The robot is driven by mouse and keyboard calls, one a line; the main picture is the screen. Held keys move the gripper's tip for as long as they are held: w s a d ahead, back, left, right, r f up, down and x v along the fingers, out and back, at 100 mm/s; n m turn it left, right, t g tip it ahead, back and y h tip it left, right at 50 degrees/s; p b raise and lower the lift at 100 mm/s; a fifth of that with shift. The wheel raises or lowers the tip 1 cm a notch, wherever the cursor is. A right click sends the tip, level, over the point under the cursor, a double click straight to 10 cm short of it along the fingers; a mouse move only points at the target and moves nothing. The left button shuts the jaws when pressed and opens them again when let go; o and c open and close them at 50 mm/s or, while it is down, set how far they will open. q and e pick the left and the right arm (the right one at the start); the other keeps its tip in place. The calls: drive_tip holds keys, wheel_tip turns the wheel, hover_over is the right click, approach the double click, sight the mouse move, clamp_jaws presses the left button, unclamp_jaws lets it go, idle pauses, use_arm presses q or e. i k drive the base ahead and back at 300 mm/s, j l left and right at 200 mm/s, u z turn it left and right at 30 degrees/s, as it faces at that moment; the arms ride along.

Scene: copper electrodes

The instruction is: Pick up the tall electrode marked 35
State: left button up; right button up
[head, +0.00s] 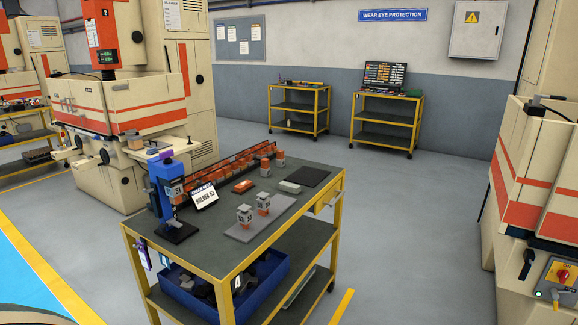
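Several small electrodes in orange holders stand on a cart with a dark top. Two electrodes, a left one (245,214) and a right one (264,203), stand upright on a grey plate (238,235). Another electrode (280,159) stands at the far end of the cart, near a long rack (222,171) with a row of orange holders. Their markings are too small to read surely, so I cannot tell which one is marked 35. Neither of my grippers is in view.
The cart (275,243) also bears a blue stand (167,188), a white sign (204,197), an orange item (243,186), a grey block (289,187) and a dark mat (309,176). A blue bin (275,279) sits below. Floor right of the cart is clear.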

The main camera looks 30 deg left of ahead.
sight(280, 160)
drive_tip(key=i+l+u, duration=0.55)
drive_tip(key=i+l, duration=0.3)
drive_tip(key=u, duration=0.95)
